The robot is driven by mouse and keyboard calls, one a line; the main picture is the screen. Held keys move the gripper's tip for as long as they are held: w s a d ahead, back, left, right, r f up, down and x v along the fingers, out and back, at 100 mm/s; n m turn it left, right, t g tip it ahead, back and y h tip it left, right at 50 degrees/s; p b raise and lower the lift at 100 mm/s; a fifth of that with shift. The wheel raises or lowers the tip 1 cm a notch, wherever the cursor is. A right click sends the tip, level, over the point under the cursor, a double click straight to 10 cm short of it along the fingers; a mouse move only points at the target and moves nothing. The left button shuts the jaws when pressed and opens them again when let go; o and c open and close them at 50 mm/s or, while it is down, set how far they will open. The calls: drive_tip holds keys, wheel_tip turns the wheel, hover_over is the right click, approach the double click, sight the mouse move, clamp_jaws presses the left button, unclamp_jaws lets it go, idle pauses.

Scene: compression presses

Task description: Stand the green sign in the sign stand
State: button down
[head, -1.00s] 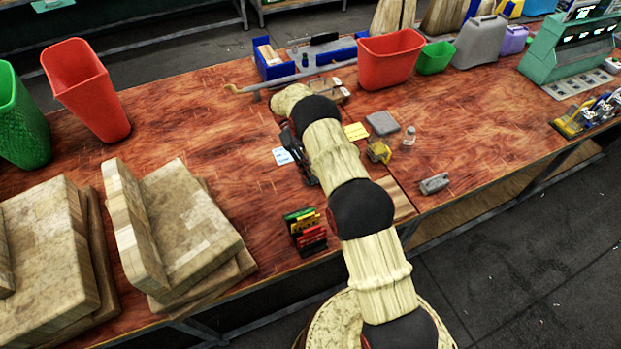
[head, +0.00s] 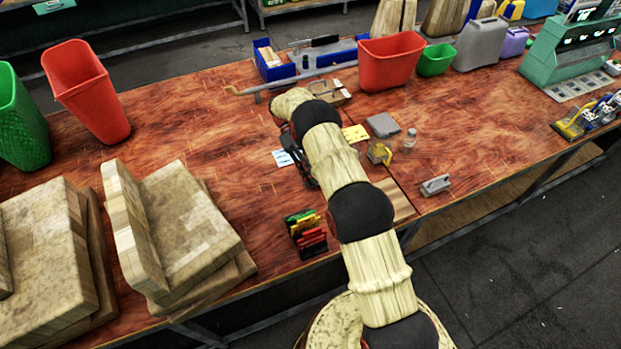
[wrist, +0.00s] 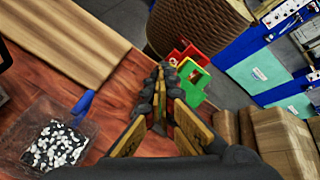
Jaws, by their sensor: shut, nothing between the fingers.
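A small rack of upright coloured pieces stands near the table's front edge, left of my arm. A green piece (head: 298,216), which looks like the green sign, is at its back, with yellow and red ones in front. Green (wrist: 194,84) and red shapes show beyond my fingertips in the wrist view. A small grey piece (head: 435,186) on the right, near the front edge, may be the sign stand; I cannot tell for sure. My gripper (wrist: 160,88) is shut and empty above the table, apart from the rack; in the head view my arm partly hides it.
Stacked wooden boards (head: 185,230) stand left of the rack. A blue card (head: 283,158), yellow card (head: 355,133), yellow device (head: 379,153) and clear bottle (head: 409,139) lie around my arm. A red bin (head: 390,62) is behind. The left middle of the table is clear.

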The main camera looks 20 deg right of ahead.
drive_tip(key=shift+f+b, duration=0.3)
drive_tip(key=shift+f, duration=0.25)
drive_tip(key=c, duration=2.4)
unclamp_jaws()
drive_tip(key=shift+o, duration=1.4)
drive_tip(key=shift+c, duration=0.5)
